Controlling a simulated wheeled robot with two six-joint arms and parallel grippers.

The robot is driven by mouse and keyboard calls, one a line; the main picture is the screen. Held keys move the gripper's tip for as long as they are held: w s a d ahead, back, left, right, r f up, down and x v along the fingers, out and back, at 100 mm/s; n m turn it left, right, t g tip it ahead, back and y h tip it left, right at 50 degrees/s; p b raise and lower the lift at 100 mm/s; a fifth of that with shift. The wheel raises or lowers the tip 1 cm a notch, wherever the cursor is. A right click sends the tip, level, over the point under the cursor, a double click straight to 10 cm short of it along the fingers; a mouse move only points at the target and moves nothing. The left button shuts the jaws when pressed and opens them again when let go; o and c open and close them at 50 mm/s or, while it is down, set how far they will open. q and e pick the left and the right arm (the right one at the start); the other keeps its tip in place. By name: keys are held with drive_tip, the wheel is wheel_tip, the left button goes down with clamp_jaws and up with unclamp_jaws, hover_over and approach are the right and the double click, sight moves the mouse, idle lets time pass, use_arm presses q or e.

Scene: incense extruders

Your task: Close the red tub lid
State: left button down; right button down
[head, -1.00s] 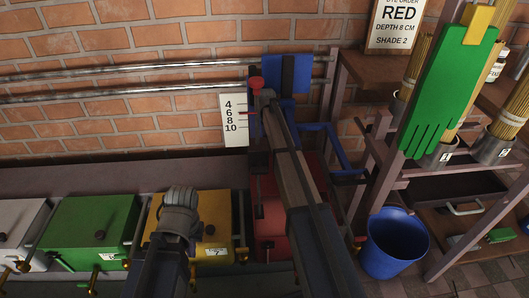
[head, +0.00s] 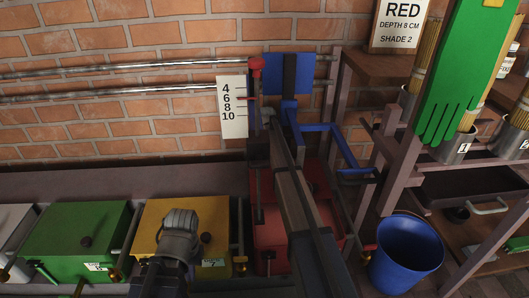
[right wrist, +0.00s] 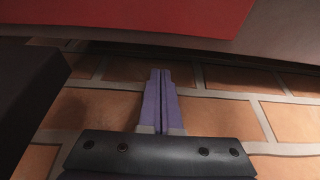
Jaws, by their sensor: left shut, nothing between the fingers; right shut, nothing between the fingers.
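The red tub (head: 268,232) stands right of the yellow tub in the head view. My right arm crosses over it and hides part of it, so I cannot tell how far its lid is open. My right gripper's purple fingers (right wrist: 160,98) are shut and empty in the right wrist view, against a brick background. A red surface (right wrist: 130,15) spans the top of that view, apart from the fingertips in the picture. In the head view the right fingers are not clear. My left gripper (head: 180,222) is above the yellow tub, shut and empty.
A yellow tub (head: 215,215) and a green tub (head: 75,235) stand to the left. A white depth scale (head: 232,108) and a blue plate (head: 287,75) are at the wall. A blue bucket (head: 405,255) and a wooden rack (head: 400,165) stand to the right.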

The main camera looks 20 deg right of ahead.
sight(269, 191)
drive_tip(key=s, duration=0.1)
drive_tip(key=s+a, duration=0.1)
drive_tip(key=s, duration=0.1)
drive_tip(key=shift+s+f, duration=0.2)
drive_tip(key=shift+s, duration=0.05)
use_arm(q)
drive_tip(key=shift+f, duration=0.25)
use_arm(e)
drive_tip(key=shift+s, duration=0.1)
drive_tip(key=shift+s, duration=0.1)
drive_tip(key=s+a, duration=0.1)
drive_tip(key=s, duration=0.5)
drive_tip(key=s+a, duration=0.2)
drive_tip(key=s, duration=0.4)
drive_tip(key=s+a, duration=0.1)
drive_tip(key=s, duration=0.5)
drive_tip(key=shift+s+a, duration=0.2)
drive_tip(key=shift+s, duration=0.05)
use_arm(q)
drive_tip(key=shift+r+p, duration=0.15)
drive_tip(key=shift+p, duration=0.25)
use_arm(e)
drive_tip(key=shift+s+r, duration=0.1)
